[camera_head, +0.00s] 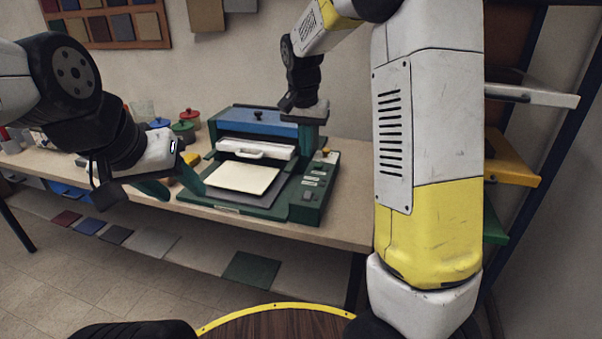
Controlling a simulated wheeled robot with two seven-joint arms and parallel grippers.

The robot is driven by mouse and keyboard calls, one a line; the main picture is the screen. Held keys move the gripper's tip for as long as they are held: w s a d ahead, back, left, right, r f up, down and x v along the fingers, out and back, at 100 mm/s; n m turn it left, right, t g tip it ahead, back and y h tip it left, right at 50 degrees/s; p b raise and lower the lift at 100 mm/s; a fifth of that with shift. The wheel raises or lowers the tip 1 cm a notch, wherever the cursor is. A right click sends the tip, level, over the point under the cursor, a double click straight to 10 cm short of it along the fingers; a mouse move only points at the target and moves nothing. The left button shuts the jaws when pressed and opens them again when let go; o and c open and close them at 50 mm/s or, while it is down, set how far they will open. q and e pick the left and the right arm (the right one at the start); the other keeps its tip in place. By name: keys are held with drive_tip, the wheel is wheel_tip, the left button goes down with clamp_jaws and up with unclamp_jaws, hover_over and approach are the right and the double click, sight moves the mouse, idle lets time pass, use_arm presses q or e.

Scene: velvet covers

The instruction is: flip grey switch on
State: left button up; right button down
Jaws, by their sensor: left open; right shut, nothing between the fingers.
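The green press (262,208) stands on the workbench with its blue lid (258,122) at the back. Its control panel (322,185) on the right side carries several small pale labels and controls. A small grey piece, probably the grey switch (308,196), sits near the panel's front end; it is too small to tell its position. My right gripper (312,140) is shut and empty, above the press's back right, behind and above the panel. My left gripper (180,194) is open and empty at the press's left front edge, well away from the panel.
A cream sheet (243,177) lies on the press bed, with a white bar and handle (256,150) behind it. A shelf rack with a yellow shelf (510,160) stands at right. The bench (350,215) is bare right of the press.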

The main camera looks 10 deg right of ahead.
sight(308, 192)
drive_tip(key=f, duration=0.4)
drive_tip(key=w+f, duration=0.1)
drive_tip(key=f, duration=0.4)
drive_tip(key=w+d+f, duration=0.1)
drive_tip(key=f, duration=0.3)
drive_tip(key=shift+w+f, duration=0.15)
drive_tip(key=shift+f, duration=0.25)
